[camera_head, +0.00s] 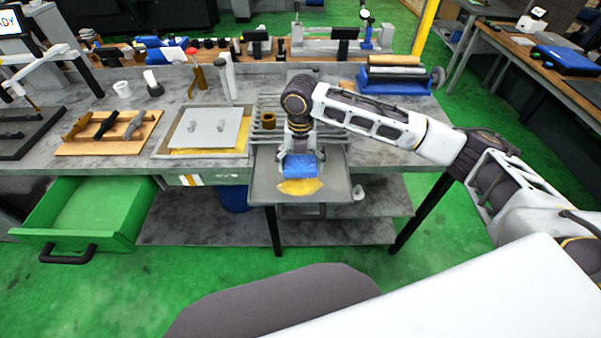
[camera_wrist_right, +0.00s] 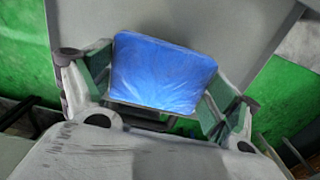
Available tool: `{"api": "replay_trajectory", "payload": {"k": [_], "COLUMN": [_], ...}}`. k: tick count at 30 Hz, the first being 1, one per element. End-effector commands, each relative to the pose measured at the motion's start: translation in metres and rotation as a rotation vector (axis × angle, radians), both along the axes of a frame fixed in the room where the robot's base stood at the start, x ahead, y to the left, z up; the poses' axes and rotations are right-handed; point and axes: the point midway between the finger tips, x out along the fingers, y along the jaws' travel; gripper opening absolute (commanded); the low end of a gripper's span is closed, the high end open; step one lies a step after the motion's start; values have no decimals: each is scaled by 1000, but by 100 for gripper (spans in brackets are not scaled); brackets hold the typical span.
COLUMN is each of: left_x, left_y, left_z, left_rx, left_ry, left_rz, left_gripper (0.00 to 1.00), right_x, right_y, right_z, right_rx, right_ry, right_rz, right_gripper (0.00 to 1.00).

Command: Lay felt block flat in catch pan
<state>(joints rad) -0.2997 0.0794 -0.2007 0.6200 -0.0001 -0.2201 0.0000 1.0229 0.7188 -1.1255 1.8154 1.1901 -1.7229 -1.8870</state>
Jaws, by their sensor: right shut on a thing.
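A blue block (camera_head: 299,166), which I take for the felt block, is between the fingers of my right gripper (camera_head: 301,157). In the right wrist view the block (camera_wrist_right: 162,74) fills the space between the two green-padded fingers of the gripper (camera_wrist_right: 158,98). The grey catch pan (camera_head: 262,184) juts out from the front edge of the bench under the gripper. The block is over the pan; whether it touches the pan floor I cannot tell. The pan (camera_wrist_right: 210,22) also shows behind the block in the wrist view. My left gripper is in neither view.
A yellow patch (camera_head: 300,187) lies in the pan just in front of the block. A slatted rack (camera_head: 266,128) is behind the pan. A grey plate on a tray (camera_head: 206,127) is to the left. An open green drawer (camera_head: 90,208) sticks out at the lower left.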

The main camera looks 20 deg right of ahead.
Motion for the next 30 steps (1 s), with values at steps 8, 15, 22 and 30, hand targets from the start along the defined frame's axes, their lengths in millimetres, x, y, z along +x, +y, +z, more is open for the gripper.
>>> {"api": "replay_trajectory", "payload": {"k": [8,15,22,30], "left_x": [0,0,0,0], "left_y": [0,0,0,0], "left_z": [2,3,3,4], "left_rx": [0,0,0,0], "left_ry": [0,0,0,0], "left_rz": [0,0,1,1], "left_gripper": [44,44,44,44], "right_x": [-1,-1,0,0], "right_y": [-1,0,0,0], "right_z": [-27,-48,-49,-51], "right_rx": [-1,-1,0,0], "right_ry": [2,1,0,0], "right_rz": [0,0,1,0], "right_gripper": [69,69,69,92]}}
